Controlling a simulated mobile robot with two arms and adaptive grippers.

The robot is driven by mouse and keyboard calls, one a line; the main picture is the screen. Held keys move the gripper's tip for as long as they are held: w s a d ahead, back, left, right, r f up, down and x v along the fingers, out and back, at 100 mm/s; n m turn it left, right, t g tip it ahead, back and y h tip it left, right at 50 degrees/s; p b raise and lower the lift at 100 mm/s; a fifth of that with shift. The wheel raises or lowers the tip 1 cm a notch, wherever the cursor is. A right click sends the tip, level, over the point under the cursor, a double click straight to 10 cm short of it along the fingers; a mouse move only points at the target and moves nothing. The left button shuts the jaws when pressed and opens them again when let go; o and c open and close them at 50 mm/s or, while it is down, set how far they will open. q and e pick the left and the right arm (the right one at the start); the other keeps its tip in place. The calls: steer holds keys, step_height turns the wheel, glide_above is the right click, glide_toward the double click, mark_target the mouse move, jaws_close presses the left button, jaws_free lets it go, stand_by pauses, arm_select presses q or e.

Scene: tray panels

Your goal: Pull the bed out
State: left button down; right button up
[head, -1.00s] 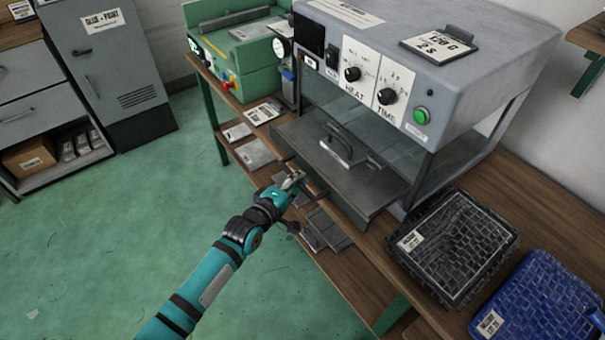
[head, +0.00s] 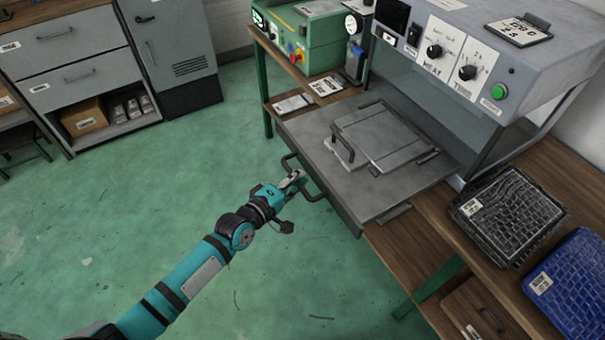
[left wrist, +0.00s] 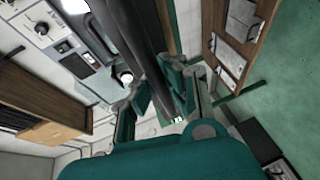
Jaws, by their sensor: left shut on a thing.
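The bed (head: 309,143) is a flat grey slab that sticks out of the front of the grey heat machine (head: 545,62), over the bench's front edge. A grey plate with a handle (head: 385,133) lies on it. The bed's dark front handle (head: 312,193) is partly hidden by my left gripper (head: 293,184), which is shut on it. In the left wrist view, my left gripper's teal fingers (left wrist: 160,98) are on either side of a dark bar. My right gripper is not in view.
A black basket (head: 508,215) and a blue basket (head: 575,290) stand on the wooden bench at right. A green machine (head: 307,38) stands at the back left. The green floor before the bed is clear. Grey drawers (head: 75,70) stand far left.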

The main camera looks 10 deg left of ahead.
arm_select(q)
steer(key=shift+s+a+r, duration=0.1)
steer(key=shift+s+a, duration=0.1)
steer(key=shift+a, duration=0.15)
steer(key=c, duration=1.3)
jaws_free()
steer(key=shift+c, duration=0.2)
steer(key=v, duration=1.2)
